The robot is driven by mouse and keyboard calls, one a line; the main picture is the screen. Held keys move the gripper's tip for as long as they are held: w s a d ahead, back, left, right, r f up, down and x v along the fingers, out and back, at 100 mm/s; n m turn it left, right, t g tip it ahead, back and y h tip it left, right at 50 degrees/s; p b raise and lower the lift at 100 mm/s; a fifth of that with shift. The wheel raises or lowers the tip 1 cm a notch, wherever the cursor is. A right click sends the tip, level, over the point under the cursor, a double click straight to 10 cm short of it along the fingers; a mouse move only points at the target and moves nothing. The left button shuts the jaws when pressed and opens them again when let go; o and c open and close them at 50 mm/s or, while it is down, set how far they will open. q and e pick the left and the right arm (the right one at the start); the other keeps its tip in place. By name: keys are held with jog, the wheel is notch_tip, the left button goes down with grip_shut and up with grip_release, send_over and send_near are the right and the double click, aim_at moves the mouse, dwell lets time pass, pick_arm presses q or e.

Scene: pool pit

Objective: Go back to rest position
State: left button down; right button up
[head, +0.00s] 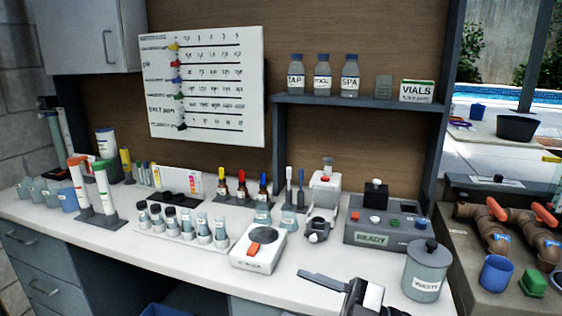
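My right gripper (306,274) shows at the bottom edge, right of centre, in front of the bench edge. One dark finger points left and the white and black body behind it is cut off by the frame. The other finger is not clearly seen, so I cannot tell if it is open or shut. I see nothing held in the visible part. My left gripper is not in view.
The white bench top (130,235) holds a vial rack (180,234), a white device with a red button (258,248), a grey READY box (385,226) and a waste jar (426,272) near my gripper. Pipes with red valves (497,209) stand right.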

jog(key=s+d+f+m+t+h, duration=0.2)
jog(key=d+f+m+t+h, duration=0.1)
jog(key=f+m+h, duration=0.3)
jog(key=s+d+f+m+t+h, duration=0.2)
jog(key=s+d+f+m+h, duration=0.15)
jog(key=f+m, duration=0.4)
jog(key=s+d+f+m+t+h, duration=0.2)
jog(key=d+f+m+t+h, duration=0.1)
jog(key=f+m+h, duration=0.4)
jog(key=s+d+f+g, duration=0.2)
jog(key=s+f+g, duration=0.2)
jog(key=s+f, duration=0.3)
jog(key=shift+s+f+n+h, duration=0.25)
jog(key=shift+f+n+h, duration=0.1)
jog(key=shift+f+n, duration=0.15)
